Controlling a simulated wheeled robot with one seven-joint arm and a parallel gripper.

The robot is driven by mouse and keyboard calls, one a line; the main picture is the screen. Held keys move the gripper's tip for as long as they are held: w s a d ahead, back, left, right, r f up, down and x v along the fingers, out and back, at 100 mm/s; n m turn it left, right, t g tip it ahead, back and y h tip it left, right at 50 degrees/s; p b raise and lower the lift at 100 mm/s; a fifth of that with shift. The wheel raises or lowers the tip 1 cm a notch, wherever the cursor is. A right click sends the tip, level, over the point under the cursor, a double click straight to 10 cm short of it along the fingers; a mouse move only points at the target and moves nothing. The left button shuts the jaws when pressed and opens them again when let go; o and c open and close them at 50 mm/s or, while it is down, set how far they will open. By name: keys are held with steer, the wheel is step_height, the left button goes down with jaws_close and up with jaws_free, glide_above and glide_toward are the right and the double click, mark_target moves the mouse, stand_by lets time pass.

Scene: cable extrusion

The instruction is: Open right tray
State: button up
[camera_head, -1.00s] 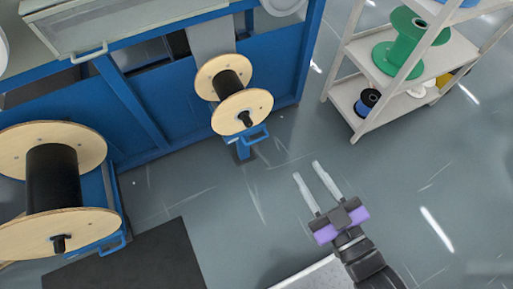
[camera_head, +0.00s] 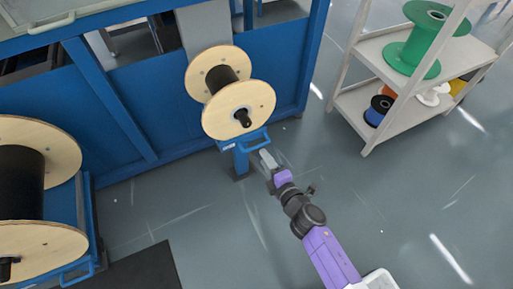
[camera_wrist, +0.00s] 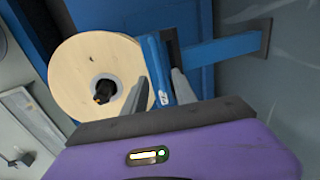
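The right tray is a blue frame with a blue handle (camera_head: 254,141) at its front, below the right wooden spool (camera_head: 238,110). In the head view my gripper (camera_head: 267,160) is just in front of and below this handle. In the wrist view my gripper (camera_wrist: 158,92) has its two grey fingers apart, and the blue handle (camera_wrist: 156,70) shows between or just beyond them. I cannot tell whether they touch it. The spool's round face (camera_wrist: 95,75) is left of the handle. The tray's inner part is hidden by the spool.
A larger wooden spool (camera_head: 40,245) with black winding stands on a blue tray at left. A grey shelf (camera_head: 385,50) with a green spool (camera_head: 415,45) stands at right. A dark mat (camera_head: 130,272) lies at lower left. The floor between is clear.

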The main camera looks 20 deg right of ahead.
mark_target(257, 146)
steer(key=b+x, duration=0.2)
steer(key=x, duration=0.5)
steer(key=shift+w, duration=0.35)
jaws_close()
steer(key=shift+f, duration=0.1)
stand_by(1.0)
